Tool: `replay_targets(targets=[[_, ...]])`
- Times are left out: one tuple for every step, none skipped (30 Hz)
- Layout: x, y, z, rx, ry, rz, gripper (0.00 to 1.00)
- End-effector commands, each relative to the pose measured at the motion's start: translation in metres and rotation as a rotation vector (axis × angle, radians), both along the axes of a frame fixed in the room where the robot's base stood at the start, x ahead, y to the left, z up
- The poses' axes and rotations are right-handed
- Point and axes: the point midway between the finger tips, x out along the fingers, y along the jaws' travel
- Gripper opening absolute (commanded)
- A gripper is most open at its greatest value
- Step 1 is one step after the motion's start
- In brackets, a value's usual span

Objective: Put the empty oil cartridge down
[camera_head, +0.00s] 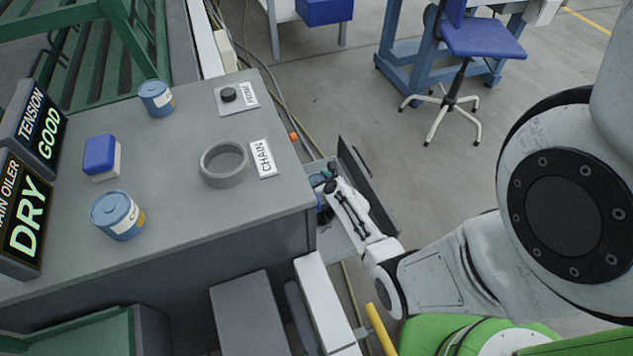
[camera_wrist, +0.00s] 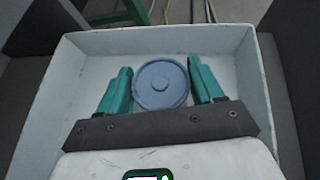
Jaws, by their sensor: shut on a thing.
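In the wrist view, my gripper (camera_wrist: 160,88) has its teal fingers closed on the sides of a round blue cartridge (camera_wrist: 160,84), seen from its flat end. The cartridge is inside the outline of a pale open-topped tray (camera_wrist: 150,39); I cannot tell whether it touches the tray floor. In the head view, my gripper (camera_head: 326,180) is low beside the right edge of the grey bench, and the held cartridge is mostly hidden there. Two blue labelled cans stand on the bench, one near the front (camera_head: 118,217) and one farther back (camera_head: 156,99).
The grey bench (camera_head: 190,215) carries an empty grey ring holder (camera_head: 224,178) by a CHAIN sign (camera_head: 263,158), a black button (camera_head: 228,94) and a blue-and-white box (camera_head: 101,158). One display reads DRY (camera_head: 25,215), another GOOD (camera_head: 47,134). A blue chair (camera_head: 480,40) stands far off.

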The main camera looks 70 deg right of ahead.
Motion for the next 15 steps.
replay_targets(targets=[[0.0001, 0.0001, -0.0006, 0.0, 0.0, 0.0, 0.36], [0.0001, 0.0001, -0.0016, 0.0, 0.0, 0.0, 0.36], [0.0002, 0.0002, -0.0032, 0.0, 0.0, 0.001, 0.36], [0.0002, 0.0003, -0.0032, 0.0, 0.0, 0.001, 0.67], [0.0002, 0.0002, -0.0022, 0.0, 0.0, 0.001, 0.7], [0.0002, 0.0003, -0.0021, 0.0, 0.0, 0.001, 0.74], [0.0001, 0.0003, -0.0022, 0.0, 0.0, 0.001, 0.77], [0.0001, 0.0003, -0.0022, 0.0, 0.0, 0.001, 0.8], [0.0001, 0.0003, -0.0022, 0.0, 0.0, 0.001, 0.83], [0.0001, 0.0003, -0.0022, 0.0, 0.0, 0.001, 0.86], [0.0001, 0.0003, -0.0022, 0.0, 0.0, 0.001, 0.89], [0.0001, 0.0003, -0.0022, 0.0, 0.0, 0.001, 0.92], [0.0001, 0.0003, -0.0022, 0.0, 0.0, 0.001, 0.92], [0.0001, 0.0003, -0.0022, 0.0, 0.0, 0.001, 0.92], [0.0, 0.0003, -0.0022, 0.0, 0.0, 0.001, 0.92]])
